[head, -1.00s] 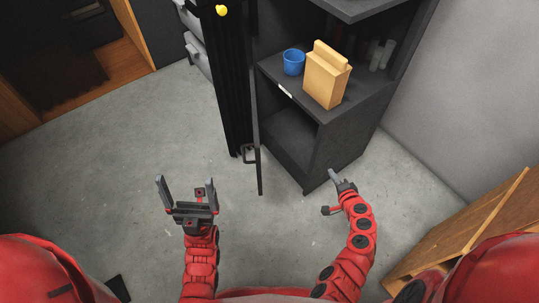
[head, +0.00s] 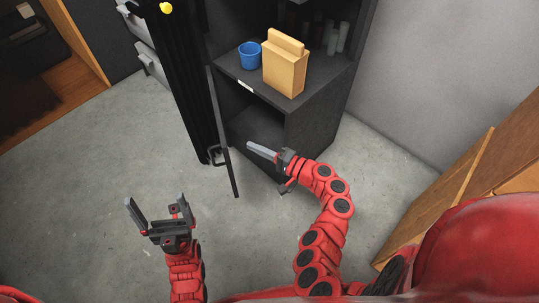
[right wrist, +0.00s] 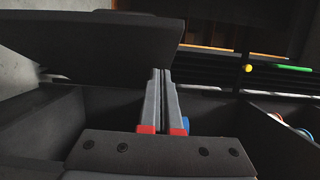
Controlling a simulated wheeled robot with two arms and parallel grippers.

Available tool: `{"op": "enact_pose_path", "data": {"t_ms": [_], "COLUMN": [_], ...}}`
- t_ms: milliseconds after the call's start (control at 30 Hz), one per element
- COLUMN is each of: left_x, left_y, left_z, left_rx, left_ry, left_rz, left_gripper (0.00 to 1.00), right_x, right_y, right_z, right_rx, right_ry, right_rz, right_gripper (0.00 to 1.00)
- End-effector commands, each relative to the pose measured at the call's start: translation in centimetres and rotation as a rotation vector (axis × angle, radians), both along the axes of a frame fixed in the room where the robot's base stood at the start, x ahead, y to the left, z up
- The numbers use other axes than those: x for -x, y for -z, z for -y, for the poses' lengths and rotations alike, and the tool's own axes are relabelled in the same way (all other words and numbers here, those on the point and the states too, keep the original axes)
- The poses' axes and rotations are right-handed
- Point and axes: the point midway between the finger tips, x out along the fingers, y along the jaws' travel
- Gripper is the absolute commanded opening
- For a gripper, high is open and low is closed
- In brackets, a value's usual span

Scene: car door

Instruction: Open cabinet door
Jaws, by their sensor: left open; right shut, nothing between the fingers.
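The dark cabinet (head: 312,125) stands at the top centre of the head view with its lower compartment open to view. Its door (head: 226,140) is a thin dark panel seen nearly edge-on, standing out from the cabinet's left side. A handle (head: 214,156) is on the door's left face. My right gripper (head: 252,148) is shut and empty, just right of the door, in front of the lower compartment. In the right wrist view its closed fingers (right wrist: 160,85) point ahead, beside a dark panel (right wrist: 100,45); contact cannot be told. My left gripper (head: 155,205) is open and empty, left of the door.
A blue cup (head: 249,55) and a tan carton (head: 285,65) stand on the cabinet shelf. A tall black unit (head: 180,90) is left of the door. Wooden furniture (head: 455,200) is at the right. Grey floor is clear around my left gripper.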

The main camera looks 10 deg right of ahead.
Motion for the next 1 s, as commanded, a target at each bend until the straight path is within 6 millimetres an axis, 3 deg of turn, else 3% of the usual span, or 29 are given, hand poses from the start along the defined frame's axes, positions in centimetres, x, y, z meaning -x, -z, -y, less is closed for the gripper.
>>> {"op": "enact_pose_path", "data": {"t_ms": [67, 200, 400, 1000], "left_x": [0.0, 0.0, 0.0, 0.0], "left_y": [0.4, 0.5, 0.6, 0.7], "left_z": [0.0, 0.0, 0.0, 0.0], "left_rx": [0.0, 0.0, 0.0, 0.0], "left_ry": [0.0, 0.0, 0.0, 0.0], "left_rz": [0.0, 0.0, 0.0, 0.0], "left_gripper": [1.0, 1.0, 1.0, 1.0], "right_x": [-1.0, -0.8, -0.7, -0.6], "right_y": [0.0, 0.1, 0.1, 0.0], "right_z": [-1.3, -3.5, -5.1, -5.2], "right_rx": [0.0, 0.0, -0.001, 0.0], "right_ry": [-0.003, 0.0, 0.002, 0.033], "right_rz": [0.003, 0.0, -0.001, 0.0], "right_gripper": [0.0, 0.0, 0.0, 0.0]}}
